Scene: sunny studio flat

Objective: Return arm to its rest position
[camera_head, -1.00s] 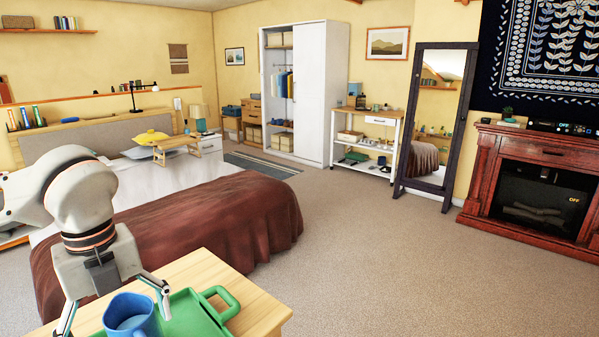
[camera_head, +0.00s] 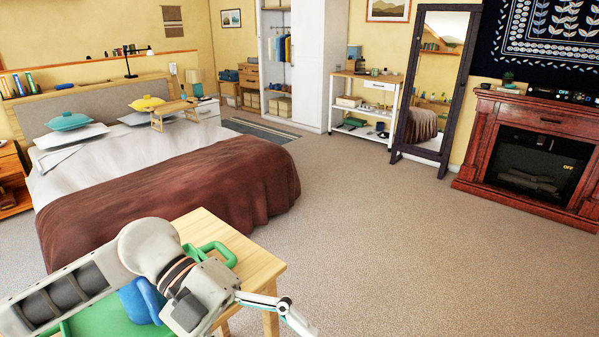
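My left arm comes in from the left and crosses above the small wooden table (camera_head: 262,262). Its gripper (camera_head: 272,312) points down to the right, past the table's right side. I see nothing held. The blue mug (camera_head: 138,303) stands on the green tray (camera_head: 95,322), partly hidden behind my arm. My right gripper is not in view.
The bed with its brown blanket (camera_head: 175,195) is just beyond the table. Open carpet (camera_head: 400,250) lies to the right.

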